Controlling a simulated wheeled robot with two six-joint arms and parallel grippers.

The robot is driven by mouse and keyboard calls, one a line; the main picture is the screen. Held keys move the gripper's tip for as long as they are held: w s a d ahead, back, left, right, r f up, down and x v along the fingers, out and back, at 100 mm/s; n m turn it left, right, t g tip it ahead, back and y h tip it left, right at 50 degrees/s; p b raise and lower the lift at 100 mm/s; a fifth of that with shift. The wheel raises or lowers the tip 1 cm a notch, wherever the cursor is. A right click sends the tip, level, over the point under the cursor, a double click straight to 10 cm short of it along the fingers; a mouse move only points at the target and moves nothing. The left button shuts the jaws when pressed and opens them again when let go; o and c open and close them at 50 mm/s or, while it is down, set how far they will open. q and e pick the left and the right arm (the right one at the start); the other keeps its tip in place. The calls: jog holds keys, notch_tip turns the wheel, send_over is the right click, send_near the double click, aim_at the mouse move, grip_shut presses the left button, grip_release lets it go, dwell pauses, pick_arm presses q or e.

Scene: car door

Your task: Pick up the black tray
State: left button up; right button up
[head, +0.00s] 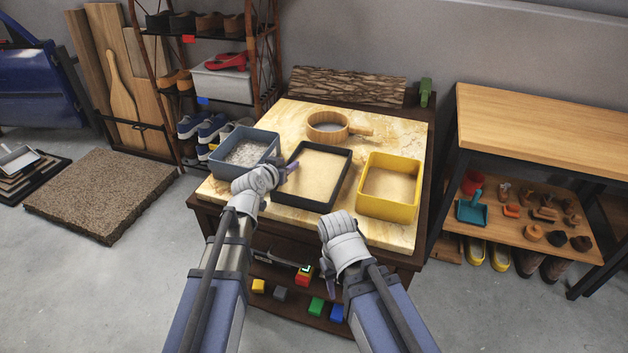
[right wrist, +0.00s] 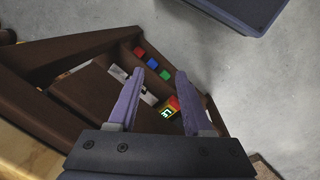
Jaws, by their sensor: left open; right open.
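The black tray (head: 345,177) lies on the pale stone tabletop (head: 283,206), between a grey-blue bin and a yellow bin. It is a shallow rectangle with a thin dark rim, and its inside looks tan. My left gripper (head: 290,168) is open at the tray's left edge, close to the rim; I cannot tell whether it touches. My right gripper (head: 328,282) is open and empty in front of the table's front edge, lower than the tabletop. In the right wrist view its two purple fingers (right wrist: 157,98) are apart, with the lower shelf beyond them. The tray is not in that view.
The grey-blue bin (head: 273,150) holds grey granular stuff. The yellow bin (head: 416,205) stands right of the tray, and a wooden pot (head: 327,136) behind it. Coloured blocks (head: 317,306) lie on the shelf below. A wooden bench (head: 540,125) stands at right.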

pick_arm(q)
jog(key=shift+w+d+f, duration=0.2)
jog(key=shift+w+f, duration=0.05)
jog(key=shift+w, duration=0.2)
jog(key=shift+c, duration=0.3)
grip_shut()
jog(key=shift+r, duration=0.1)
dwell(0.7)
